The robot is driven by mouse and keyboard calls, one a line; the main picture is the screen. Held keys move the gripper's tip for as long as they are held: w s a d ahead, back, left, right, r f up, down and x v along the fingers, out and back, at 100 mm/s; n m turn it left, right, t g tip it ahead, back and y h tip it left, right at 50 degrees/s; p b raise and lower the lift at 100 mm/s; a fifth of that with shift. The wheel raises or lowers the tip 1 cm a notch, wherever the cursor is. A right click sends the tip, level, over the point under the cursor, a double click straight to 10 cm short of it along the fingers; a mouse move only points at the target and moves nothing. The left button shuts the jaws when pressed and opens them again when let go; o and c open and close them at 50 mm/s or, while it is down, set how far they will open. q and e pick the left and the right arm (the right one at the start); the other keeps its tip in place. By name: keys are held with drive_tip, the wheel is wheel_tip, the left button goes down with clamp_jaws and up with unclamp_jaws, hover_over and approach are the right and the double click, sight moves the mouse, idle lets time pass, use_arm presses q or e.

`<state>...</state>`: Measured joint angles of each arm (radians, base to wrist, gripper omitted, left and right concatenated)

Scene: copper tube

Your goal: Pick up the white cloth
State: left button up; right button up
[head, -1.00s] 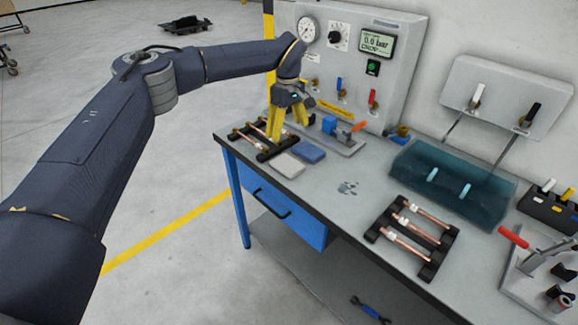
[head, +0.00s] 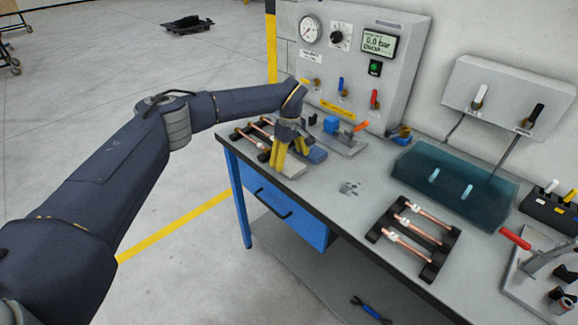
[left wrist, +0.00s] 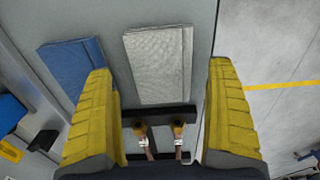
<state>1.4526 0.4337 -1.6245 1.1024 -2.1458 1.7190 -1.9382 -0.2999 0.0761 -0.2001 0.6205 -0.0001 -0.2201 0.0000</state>
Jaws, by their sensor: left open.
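The white cloth (left wrist: 157,66) lies flat on the bench in the left wrist view, a folded pale rectangle between and beyond my open fingers. In the head view the cloth (head: 292,170) shows partly, with my left gripper (head: 279,168) in front of it. My left gripper (left wrist: 160,125) is open and empty, with yellow fingers pointing down above the bench. Whether the fingertips touch anything I cannot tell. A blue cloth (left wrist: 76,72) lies beside the white one; it also shows in the head view (head: 316,155). My right gripper is not in view.
A black rack with copper tubes (left wrist: 160,128) lies close to the white cloth. A second tube rack (head: 412,237) and a teal tray (head: 415,168) stand further right. The gauge panel (head: 350,55) rises behind. The bench middle is mostly clear.

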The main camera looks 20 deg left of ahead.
sight(289, 165)
use_arm(q)
drive_tip(key=shift+f, duration=1.3)
drive_tip(key=shift+c, duration=0.4)
drive_tip(key=c, duration=1.1)
